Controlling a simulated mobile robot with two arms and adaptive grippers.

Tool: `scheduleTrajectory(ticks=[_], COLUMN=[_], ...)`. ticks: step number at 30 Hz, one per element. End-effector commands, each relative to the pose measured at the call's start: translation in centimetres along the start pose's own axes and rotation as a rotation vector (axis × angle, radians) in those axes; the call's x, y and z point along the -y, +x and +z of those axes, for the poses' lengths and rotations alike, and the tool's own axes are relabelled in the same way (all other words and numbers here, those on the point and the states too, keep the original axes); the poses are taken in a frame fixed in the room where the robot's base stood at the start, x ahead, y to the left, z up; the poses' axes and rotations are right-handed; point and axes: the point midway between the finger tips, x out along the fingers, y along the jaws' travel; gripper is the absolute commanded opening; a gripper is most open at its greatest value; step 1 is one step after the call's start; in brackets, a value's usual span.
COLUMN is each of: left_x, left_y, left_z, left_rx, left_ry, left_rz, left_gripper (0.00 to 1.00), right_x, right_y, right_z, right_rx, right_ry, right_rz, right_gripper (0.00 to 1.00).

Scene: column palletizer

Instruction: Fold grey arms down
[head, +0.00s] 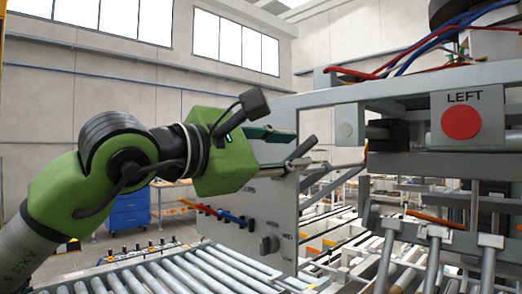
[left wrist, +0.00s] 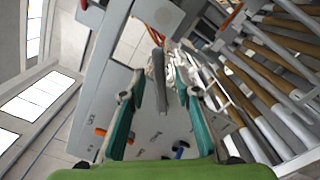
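My left gripper (head: 312,152) reaches in from the left, in front of the machine's light grey side plate (head: 272,212). In the left wrist view its two teal-padded fingers (left wrist: 165,92) stand apart. A dark grey bar (left wrist: 158,82) shows between them; I cannot tell whether either finger touches it. Several grey arms with crosspiece tops (head: 436,250) stand upright at the lower right in the head view. I cannot tell whether the bar is one of these arms. My right gripper is not in view.
A grey panel with a red button marked LEFT (head: 461,122) is at the upper right. Colored levers (head: 222,214) and a knob (head: 269,244) stick out of the side plate. A roller conveyor (head: 190,270) runs below. A blue cabinet (head: 129,212) stands behind.

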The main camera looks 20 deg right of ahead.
Motion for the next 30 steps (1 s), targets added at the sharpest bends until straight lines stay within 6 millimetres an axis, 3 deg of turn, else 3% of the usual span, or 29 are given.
scheduleTrajectory(ticks=[3, 9, 15, 23, 28, 30], left_x=[-0.1, -0.1, 0.0, 0.0, 0.0, 0.0], left_y=[-2.8, -6.3, -7.8, -7.9, -7.9, -7.9], left_z=[-0.1, -0.1, 0.0, 0.0, 0.0, 0.0], left_rx=[-0.001, -0.001, 0.0, 0.0, 0.0, 0.0], left_ry=[0.003, 0.0, -0.001, -0.001, 0.0, 0.0], left_rz=[0.004, 0.002, 0.001, 0.0, 0.001, 0.001], left_gripper=[0.29, 0.29, 0.29, 0.29, 0.29, 0.29], right_x=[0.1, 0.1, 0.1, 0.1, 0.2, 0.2], right_y=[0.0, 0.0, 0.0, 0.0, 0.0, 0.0], right_z=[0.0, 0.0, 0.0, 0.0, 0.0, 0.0], right_rx=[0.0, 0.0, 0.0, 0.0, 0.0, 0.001], right_ry=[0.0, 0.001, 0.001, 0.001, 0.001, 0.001], right_rz=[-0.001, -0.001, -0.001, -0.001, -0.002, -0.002], right_gripper=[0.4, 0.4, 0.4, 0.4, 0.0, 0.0])
